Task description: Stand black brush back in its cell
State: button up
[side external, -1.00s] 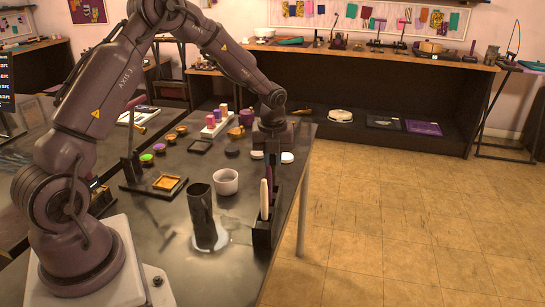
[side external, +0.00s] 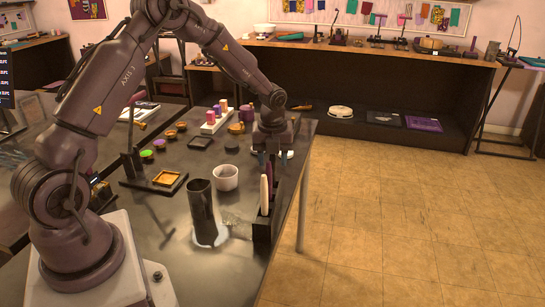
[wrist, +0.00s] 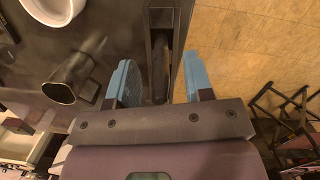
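The black brush rack (side external: 262,231) stands at the right edge of the table, with a cream brush (side external: 264,194) and a purple brush (side external: 271,176) upright in it. My gripper (side external: 273,160) hangs just beyond and above the rack, pointing down. In the wrist view its blue fingers (wrist: 161,85) are wide apart. A dark rack-like frame (wrist: 165,18) reaches toward the space between them. A dark narrow shape lies between the fingers; I cannot tell if it is the black brush or part of the rack. Neither finger visibly touches it.
A framed tray of yellow (side external: 167,179) and several small paint pots lie farther left. The table ends right of the rack, with open floor (side external: 390,220) beyond.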

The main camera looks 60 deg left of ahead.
jog(key=shift+r, duration=0.1)
notch_tip(320, 180, up, 13)
jog(key=d, duration=0.1)
jog(key=shift+s+d, duration=0.2)
jog(key=shift+s, duration=0.2)
jog(key=s+d+r+n+t, duration=0.1)
jog(key=s+d+r+n, duration=0.2)
jog(key=s+n, duration=0.4)
jog(key=s+d+r+n+t, duration=0.2)
jog(key=s+d+r+n, duration=0.1)
jog(key=s+d+n, duration=0.3)
jog(key=s+d+r+n+t+h, duration=0.1)
jog(key=s+d+r+n, duration=0.2)
jog(key=s+n, duration=0.7)
jog(key=shift+d+n+t, duration=0.3)
jog(key=shift+d+n, duration=0.3)
jog(key=shift+d, duration=0.65)
